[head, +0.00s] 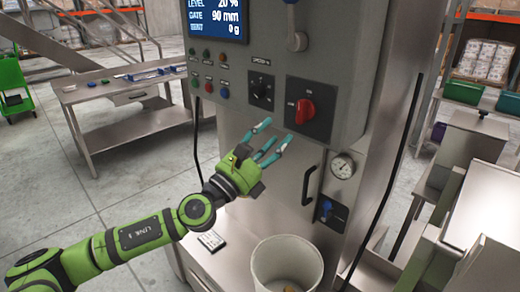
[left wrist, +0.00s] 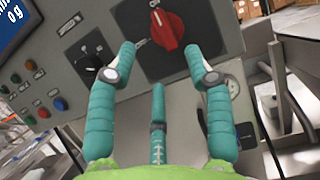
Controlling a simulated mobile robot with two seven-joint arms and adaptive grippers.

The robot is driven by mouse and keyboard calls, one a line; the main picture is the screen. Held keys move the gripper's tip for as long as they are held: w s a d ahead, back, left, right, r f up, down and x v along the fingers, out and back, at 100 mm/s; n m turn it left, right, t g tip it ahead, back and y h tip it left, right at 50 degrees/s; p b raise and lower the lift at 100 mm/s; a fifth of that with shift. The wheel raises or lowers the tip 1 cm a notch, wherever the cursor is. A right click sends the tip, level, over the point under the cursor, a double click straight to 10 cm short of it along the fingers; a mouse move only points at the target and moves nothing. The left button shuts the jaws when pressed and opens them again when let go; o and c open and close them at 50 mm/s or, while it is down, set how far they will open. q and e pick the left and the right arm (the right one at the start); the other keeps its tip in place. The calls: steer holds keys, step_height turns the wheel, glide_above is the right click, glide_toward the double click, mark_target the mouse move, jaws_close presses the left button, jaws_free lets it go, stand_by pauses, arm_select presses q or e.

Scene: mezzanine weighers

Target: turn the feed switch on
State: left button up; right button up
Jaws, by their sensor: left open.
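A red rotary knob (head: 305,111) sits on a black square plate on the grey control panel (head: 335,75). In the left wrist view the red knob (left wrist: 166,30) is just beyond my fingertips. A smaller black knob (head: 260,92) is to its left, also seen in the left wrist view (left wrist: 88,62). The small labels are too blurred to tell which is the feed switch. My left gripper (head: 272,136) is open and empty, its teal fingers pointing at the panel, below and left of the red knob in the head view. My right gripper is not in view.
Coloured push buttons (head: 209,87) lie left of the knobs, below a blue display (head: 216,17). A lever (head: 295,30) hangs above. A gauge (head: 342,167), a vertical handle (head: 309,199) and a blue valve (head: 327,209) are below. A white bucket (head: 287,257) stands under the panel.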

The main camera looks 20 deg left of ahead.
arm_select(q)
steer(key=shift+v, duration=2.1)
